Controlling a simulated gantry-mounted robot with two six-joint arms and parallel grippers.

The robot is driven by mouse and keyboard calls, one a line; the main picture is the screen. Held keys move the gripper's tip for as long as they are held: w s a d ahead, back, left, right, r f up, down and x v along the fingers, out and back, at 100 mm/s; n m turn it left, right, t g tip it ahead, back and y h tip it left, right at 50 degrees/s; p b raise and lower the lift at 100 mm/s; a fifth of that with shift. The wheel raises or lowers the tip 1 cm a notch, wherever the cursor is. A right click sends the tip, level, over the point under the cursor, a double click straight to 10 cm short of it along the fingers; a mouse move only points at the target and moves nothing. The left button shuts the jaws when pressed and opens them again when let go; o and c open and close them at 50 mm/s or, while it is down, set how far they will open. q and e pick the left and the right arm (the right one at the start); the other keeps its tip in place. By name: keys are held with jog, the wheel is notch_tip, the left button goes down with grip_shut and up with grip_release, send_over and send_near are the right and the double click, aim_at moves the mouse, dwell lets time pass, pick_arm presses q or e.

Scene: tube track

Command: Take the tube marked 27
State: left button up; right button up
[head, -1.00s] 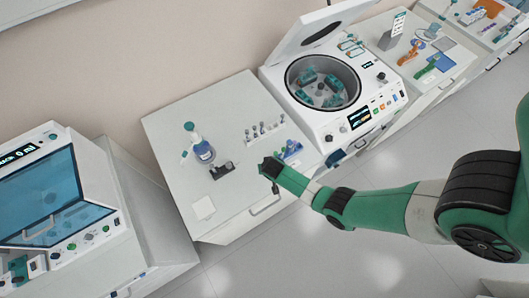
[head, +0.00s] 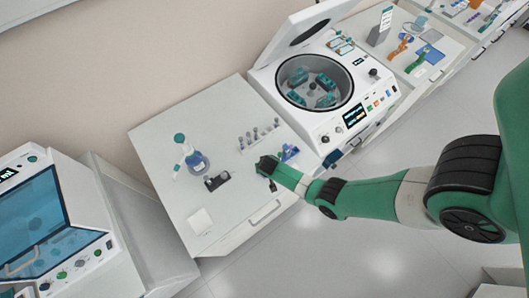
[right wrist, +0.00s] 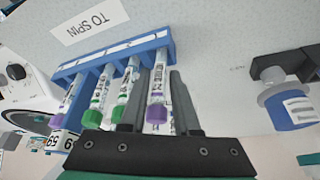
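A blue tube rack (right wrist: 125,52) with a "TO SPIN" label beside it fills the upper left of the right wrist view. It holds several capped tubes, including a green-capped tube (right wrist: 122,98) and a purple-capped tube (right wrist: 157,100). My right gripper (right wrist: 160,95) is open, with its fingers on either side of the right-hand purple-capped tube. In the head view my right gripper (head: 266,165) is at the bench beside the small blue rack (head: 290,152). I cannot read a 27 on any tube. My left gripper is not in view.
A centrifuge (head: 322,85) with its lid open stands right of the bench. A row of small pegs or tubes (head: 258,135), a flask (head: 196,161) and a dark holder (head: 215,181) are on the bench. A blue-capped bottle (right wrist: 288,105) shows right in the wrist view.

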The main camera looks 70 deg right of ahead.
jog(key=shift+w+f, duration=0.1)
jog(key=shift+f, duration=0.05)
grip_shut()
